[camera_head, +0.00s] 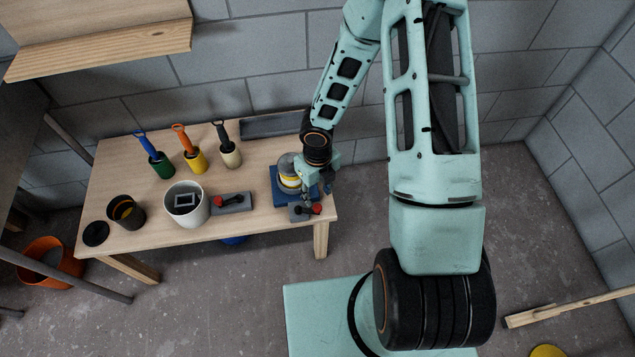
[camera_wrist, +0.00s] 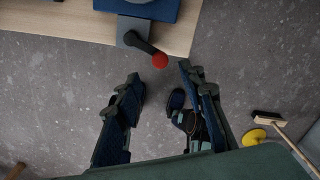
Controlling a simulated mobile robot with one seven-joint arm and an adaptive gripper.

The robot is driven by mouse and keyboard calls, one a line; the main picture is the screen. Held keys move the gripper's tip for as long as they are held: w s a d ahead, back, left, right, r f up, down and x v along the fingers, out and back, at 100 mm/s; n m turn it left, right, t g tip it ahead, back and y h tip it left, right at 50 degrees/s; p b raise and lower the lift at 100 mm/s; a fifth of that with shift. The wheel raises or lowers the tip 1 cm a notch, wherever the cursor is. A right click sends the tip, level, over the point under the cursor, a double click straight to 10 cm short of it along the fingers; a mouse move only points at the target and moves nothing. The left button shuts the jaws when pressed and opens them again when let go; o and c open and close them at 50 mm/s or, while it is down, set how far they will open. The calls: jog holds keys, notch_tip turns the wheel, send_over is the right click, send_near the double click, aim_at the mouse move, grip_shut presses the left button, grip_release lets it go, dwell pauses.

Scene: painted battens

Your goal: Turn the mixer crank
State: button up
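My gripper (camera_head: 326,184) is just above and beside the mixer. In the wrist view my gripper (camera_wrist: 161,74) is open, its fingers apart and empty, with the knob just beyond the fingertips. Contact cannot be told.
A second red-knobbed handle on a grey plate (camera_head: 235,203) lies beside a white bucket (camera_head: 178,216). Several brushes in pots, including a green pot (camera_head: 162,166), stand further back. A dark tray (camera_head: 270,125) lies at the rear. A wooden-handled broom (camera_head: 560,308) is on the floor right.

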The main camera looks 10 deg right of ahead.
jog(key=shift+r, duration=2.35)
